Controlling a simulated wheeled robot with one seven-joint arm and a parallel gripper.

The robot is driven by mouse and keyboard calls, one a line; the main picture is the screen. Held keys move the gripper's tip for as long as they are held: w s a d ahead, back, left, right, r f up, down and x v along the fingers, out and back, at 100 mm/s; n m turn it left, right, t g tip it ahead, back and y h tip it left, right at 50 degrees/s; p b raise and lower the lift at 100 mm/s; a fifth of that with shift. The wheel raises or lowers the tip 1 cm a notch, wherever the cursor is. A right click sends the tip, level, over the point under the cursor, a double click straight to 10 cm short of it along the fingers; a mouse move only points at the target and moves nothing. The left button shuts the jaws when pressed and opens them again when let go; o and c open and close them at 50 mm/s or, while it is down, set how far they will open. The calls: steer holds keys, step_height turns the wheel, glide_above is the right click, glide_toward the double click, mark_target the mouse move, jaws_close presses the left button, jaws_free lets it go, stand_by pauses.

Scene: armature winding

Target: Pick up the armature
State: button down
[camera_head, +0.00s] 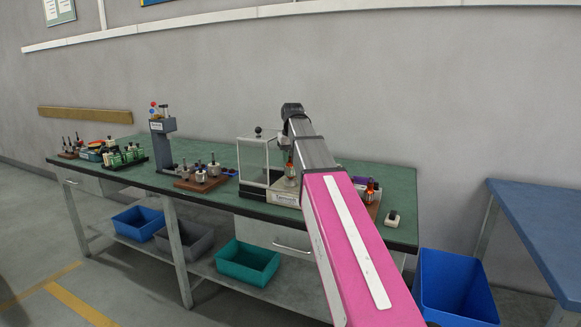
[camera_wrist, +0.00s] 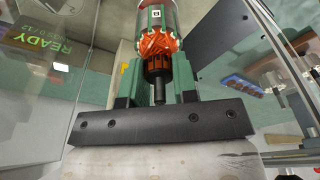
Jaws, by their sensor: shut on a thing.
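The armature (camera_wrist: 158,43) has orange windings, a banded core and a dark shaft end. It stands in the middle of the wrist view, and its orange side also shows small in the head view (camera_head: 290,168). My gripper (camera_wrist: 158,82) is shut on the armature, with green fingers on both sides of its lower part. Its far end runs out of the top of the wrist view. In the head view my pink and grey arm hides much of the gripper. Whether the armature touches a surface below is hard to tell.
A clear-walled enclosure (camera_head: 253,160) stands around or beside the gripper. A panel reading READY (camera_wrist: 35,40) is at left in the wrist view. The green bench (camera_head: 340,218) carries a wooden tray (camera_head: 187,185) with parts. A blue bin (camera_head: 455,285) stands at right.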

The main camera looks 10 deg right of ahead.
step_height(320, 180, up, 10)
stand_by(0.6)
stand_by(0.4)
